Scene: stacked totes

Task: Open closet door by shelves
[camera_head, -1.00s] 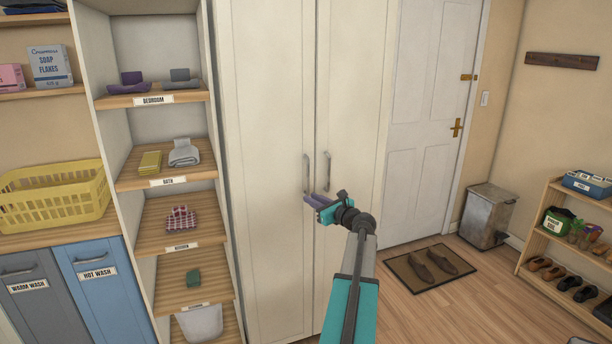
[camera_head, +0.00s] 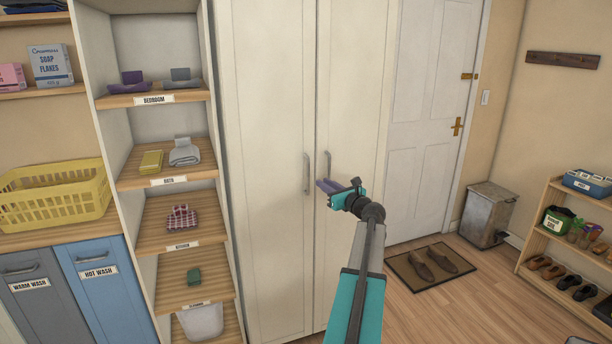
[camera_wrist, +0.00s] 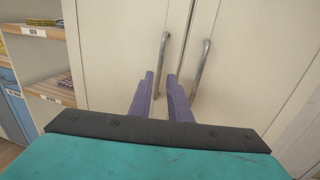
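The cream closet has two tall shut doors. The left door (camera_head: 268,120), beside the shelves, has a grey vertical bar handle (camera_head: 306,173). The right door (camera_head: 350,100) has a similar handle (camera_head: 328,164). My gripper (camera_head: 325,186) is in front of the closet near the handles' lower ends, with its purple fingers pointing at the doors. In the wrist view, the fingers (camera_wrist: 162,82) are apart with nothing between them. The left handle (camera_wrist: 160,60) appears ahead, in line with the gap, and the right handle (camera_wrist: 202,68) is right of the fingers. I cannot tell the exact distance to the handles.
Open shelves (camera_head: 175,220) with folded cloths stand left of the closet. Further left are a yellow basket (camera_head: 55,197) and wash bins. A white door (camera_head: 428,110), a metal bin (camera_head: 488,214), a shoe mat (camera_head: 432,268) and a shoe rack are at right. The floor between is clear.

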